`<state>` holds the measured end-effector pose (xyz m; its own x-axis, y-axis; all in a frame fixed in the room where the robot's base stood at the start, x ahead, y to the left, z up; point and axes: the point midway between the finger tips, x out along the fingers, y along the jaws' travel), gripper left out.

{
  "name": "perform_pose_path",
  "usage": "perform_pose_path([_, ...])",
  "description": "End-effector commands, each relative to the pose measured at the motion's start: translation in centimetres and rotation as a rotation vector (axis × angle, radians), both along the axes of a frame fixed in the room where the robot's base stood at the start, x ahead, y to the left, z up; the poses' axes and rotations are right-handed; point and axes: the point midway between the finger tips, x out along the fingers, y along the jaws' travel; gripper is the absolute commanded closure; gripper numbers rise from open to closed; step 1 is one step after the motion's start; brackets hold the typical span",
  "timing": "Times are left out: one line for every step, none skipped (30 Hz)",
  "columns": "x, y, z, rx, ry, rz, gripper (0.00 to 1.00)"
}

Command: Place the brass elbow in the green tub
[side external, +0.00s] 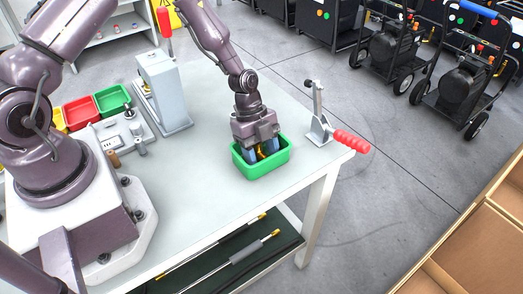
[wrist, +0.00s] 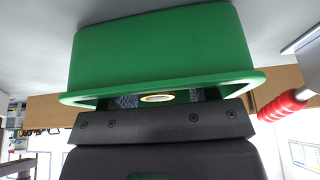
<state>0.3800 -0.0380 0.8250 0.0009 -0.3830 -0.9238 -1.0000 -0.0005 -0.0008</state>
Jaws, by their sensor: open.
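The green tub (side external: 266,168) stands on the table near its right side; it fills the upper part of the wrist view (wrist: 160,55). My gripper (side external: 260,156) points down into the tub, its fingers partly hidden by the tub's wall. The brass elbow (side external: 261,153) shows as a small golden patch between the fingers, at the tub's opening. In the wrist view its round brass end (wrist: 157,98) shows between the fingers beyond the tub's rim. The jaws are open around it. I cannot tell whether the elbow touches the tub's floor.
A toggle clamp with a red handle (side external: 350,141) stands right of the tub at the table edge. A grey upright device (side external: 165,92) stands to the left. Small red (side external: 80,112) and green (side external: 111,99) bins sit farther left. The table in front of the tub is clear.

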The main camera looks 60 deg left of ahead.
Motion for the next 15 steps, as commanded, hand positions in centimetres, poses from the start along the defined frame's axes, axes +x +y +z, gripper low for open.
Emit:
perform_pose_path([0.0, 0.0, 0.3, 0.000, -0.001, -0.001, 0.46])
perform_pose_path([0.0, 0.1, 0.5, 0.000, -0.001, 0.000, 0.46])
perform_pose_path([0.1, 0.3, 0.9, 0.000, -0.002, 0.001, 0.46])
perform_pose_path([0.1, 0.5, 1.3, 0.000, -0.003, 0.001, 0.46])
perform_pose_path([0.1, 0.7, 1.8, 0.000, -0.005, 0.002, 0.46])
perform_pose_path([0.1, 1.0, 2.5, 0.001, -0.004, 0.003, 0.46])
perform_pose_path([0.1, 1.3, 3.1, 0.002, -0.004, 0.003, 0.46])
perform_pose_path([0.1, 1.5, 3.7, 0.002, -0.004, 0.003, 0.46])
perform_pose_path([0.1, 1.9, 4.5, 0.001, -0.005, 0.003, 0.46])
perform_pose_path([0.1, 2.1, 5.2, 0.002, -0.005, 0.003, 0.46])
perform_pose_path([0.1, 2.4, 5.8, 0.002, -0.005, 0.004, 0.46])
perform_pose_path([0.1, 2.7, 6.6, 0.002, -0.004, 0.003, 0.46])
perform_pose_path([0.1, 3.0, 7.2, 0.002, -0.005, 0.004, 0.46])
perform_pose_path([0.1, 3.2, 7.7, 0.002, -0.004, 0.004, 0.46])
perform_pose_path([0.1, 3.5, 8.4, 0.002, -0.004, 0.003, 0.46])
